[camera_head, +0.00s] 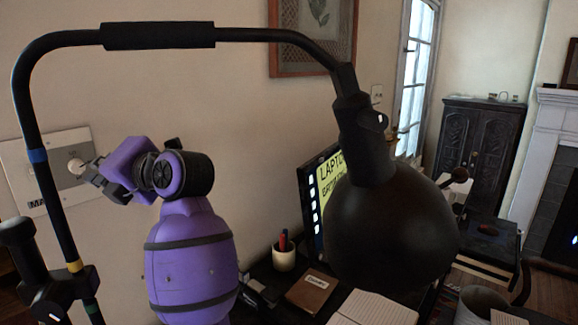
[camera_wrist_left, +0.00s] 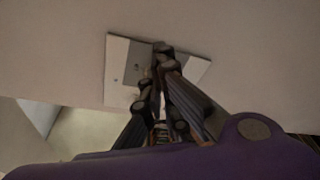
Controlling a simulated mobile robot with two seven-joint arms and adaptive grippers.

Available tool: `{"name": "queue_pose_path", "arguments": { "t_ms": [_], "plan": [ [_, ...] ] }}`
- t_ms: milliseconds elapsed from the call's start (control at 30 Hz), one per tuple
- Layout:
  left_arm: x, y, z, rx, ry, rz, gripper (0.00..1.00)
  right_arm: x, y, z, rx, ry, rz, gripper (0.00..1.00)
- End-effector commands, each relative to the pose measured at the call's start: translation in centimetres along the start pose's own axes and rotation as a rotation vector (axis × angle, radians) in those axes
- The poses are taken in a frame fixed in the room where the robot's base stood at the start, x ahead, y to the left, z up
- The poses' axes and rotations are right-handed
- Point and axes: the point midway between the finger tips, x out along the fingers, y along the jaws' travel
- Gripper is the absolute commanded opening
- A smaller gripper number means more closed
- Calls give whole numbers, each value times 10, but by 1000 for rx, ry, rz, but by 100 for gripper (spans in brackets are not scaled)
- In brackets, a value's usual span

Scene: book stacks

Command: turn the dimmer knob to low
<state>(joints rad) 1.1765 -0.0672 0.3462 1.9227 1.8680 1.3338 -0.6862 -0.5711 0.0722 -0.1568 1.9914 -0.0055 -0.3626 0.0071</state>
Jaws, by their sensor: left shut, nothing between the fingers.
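A pale wall plate (camera_head: 45,178) with a grey inner panel is on the wall at the left of the head view. A small pale round knob (camera_head: 75,166) shows on its right part, at my fingertips. The plate is also in the wrist view (camera_wrist_left: 117,70), where the fingers hide its middle and the knob cannot be made out. My left gripper (camera_head: 88,173) is shut and empty, its tips at or just before the knob; I cannot tell if they touch. It also shows in the wrist view (camera_wrist_left: 161,52). My right gripper is out of view.
A black lamp (camera_head: 388,232) arches over my left arm, its pole crossing in front of the plate. Behind the lamp are a screen (camera_head: 318,190), a pen cup (camera_head: 284,256), a brown notebook (camera_head: 312,291) and an open book (camera_head: 372,308).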

Motion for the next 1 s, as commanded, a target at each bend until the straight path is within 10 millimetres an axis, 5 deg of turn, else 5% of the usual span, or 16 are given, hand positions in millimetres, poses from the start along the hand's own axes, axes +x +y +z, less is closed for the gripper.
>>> {"name": "queue_pose_path", "arguments": {
  "t_ms": [300, 1000],
  "plan": [
    [23, 3, 7, 0, 0, 0, 0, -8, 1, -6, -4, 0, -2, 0],
    [25, 2, 5, 1, 1, 0, 0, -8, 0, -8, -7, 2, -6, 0]
  ]
}}
